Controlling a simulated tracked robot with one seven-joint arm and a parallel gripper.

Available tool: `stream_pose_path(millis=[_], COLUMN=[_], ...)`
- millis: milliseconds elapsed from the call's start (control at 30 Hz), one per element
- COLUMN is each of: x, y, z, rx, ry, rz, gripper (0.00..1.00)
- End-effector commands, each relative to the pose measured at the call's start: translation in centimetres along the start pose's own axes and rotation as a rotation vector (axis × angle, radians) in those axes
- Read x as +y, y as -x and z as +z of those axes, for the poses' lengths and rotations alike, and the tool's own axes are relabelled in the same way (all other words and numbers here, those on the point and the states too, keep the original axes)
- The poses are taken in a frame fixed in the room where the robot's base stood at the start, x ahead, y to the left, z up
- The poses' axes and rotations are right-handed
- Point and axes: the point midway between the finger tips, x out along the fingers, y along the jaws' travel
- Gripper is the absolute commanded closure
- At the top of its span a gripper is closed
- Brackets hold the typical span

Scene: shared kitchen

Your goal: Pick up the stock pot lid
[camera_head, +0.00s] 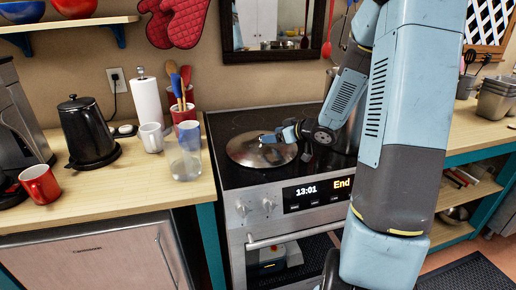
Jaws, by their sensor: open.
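The stock pot lid (245,152) is a round, shiny metal lid lying on the black glass stovetop (232,122), toward its left side. My gripper (268,139) is over the right part of the lid, near its top. It is open. The arm comes in from the right and hides part of the lid's right side. The lid's handle and any contact with my fingers are too small to make out. A metal pot (346,138) stands behind my arm on the right of the stove, mostly hidden.
On the left counter (120,190) stand a glass jar (184,163), a white mug (152,138), a red mug (40,184), a black kettle (86,130), a paper towel roll (148,102) and a utensil holder (184,113). The oven front (300,215) faces me.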

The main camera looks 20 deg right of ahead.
Motion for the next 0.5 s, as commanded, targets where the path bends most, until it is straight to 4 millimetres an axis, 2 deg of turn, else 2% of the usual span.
stream_pose_path(millis=[167, 500], x=[0.2, 0.7], y=[-1.0, -4.9], z=[0.2, 0.4], rx=[-0.001, 0.0], ry=[0.0, 0.0], rz=[-0.002, -0.001], gripper=[0.28, 0.28])
